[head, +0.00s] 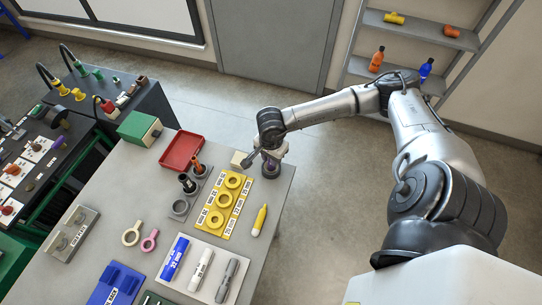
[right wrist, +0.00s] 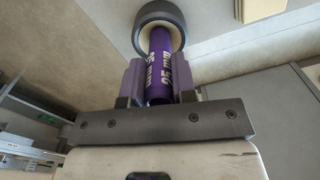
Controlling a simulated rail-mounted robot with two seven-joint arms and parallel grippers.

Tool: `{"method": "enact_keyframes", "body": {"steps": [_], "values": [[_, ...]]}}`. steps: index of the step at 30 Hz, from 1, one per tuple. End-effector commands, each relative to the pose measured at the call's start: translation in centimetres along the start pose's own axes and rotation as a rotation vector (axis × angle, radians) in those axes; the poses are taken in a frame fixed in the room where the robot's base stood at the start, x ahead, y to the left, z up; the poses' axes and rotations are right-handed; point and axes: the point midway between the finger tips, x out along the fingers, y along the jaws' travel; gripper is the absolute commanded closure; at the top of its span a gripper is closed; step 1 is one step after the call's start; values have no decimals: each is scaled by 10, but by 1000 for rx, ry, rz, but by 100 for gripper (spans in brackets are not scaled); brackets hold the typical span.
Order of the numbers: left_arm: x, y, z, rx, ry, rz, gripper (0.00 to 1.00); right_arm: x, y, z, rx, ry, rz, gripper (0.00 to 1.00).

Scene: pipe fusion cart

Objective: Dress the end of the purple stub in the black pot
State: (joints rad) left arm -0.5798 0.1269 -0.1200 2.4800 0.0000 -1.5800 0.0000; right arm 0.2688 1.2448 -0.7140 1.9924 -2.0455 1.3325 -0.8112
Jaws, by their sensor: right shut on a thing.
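My right gripper (head: 269,152) is at the far right corner of the table. In the right wrist view it is shut on the purple stub (right wrist: 160,65), which has white lettering reading 25 mm. Beyond the fingertips is the black pot (right wrist: 181,20), a dark round wall with a pale inside. The stub's far end overlaps the pot's opening; I cannot tell how deep it sits or whether it touches. In the head view a dark round body (head: 270,168) shows just below the gripper, and the gripper hides the stub. My left gripper is not in view.
A pale block (head: 240,160) stands beside the right gripper. Nearby are a yellow plate with rings (head: 213,218), a yellow marker (head: 259,220), a red tray (head: 182,151) and a grey holder (head: 180,217) with dark cups. A green box (head: 140,128) is at the back edge.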

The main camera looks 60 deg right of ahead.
Motion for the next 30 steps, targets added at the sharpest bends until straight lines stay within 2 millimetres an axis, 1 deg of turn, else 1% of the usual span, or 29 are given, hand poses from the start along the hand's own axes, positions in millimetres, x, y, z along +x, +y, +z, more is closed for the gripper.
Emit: {"method": "enact_keyframes", "body": {"steps": [3,7,27,30], "values": [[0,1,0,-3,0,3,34,2,1,0,43,1,2,100],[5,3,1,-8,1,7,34,3,0,-1,13,2,2,100],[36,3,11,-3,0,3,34,3,0,-1,-418,3,2,100],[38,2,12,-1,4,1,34,3,0,-1,-475,2,2,100]]}}
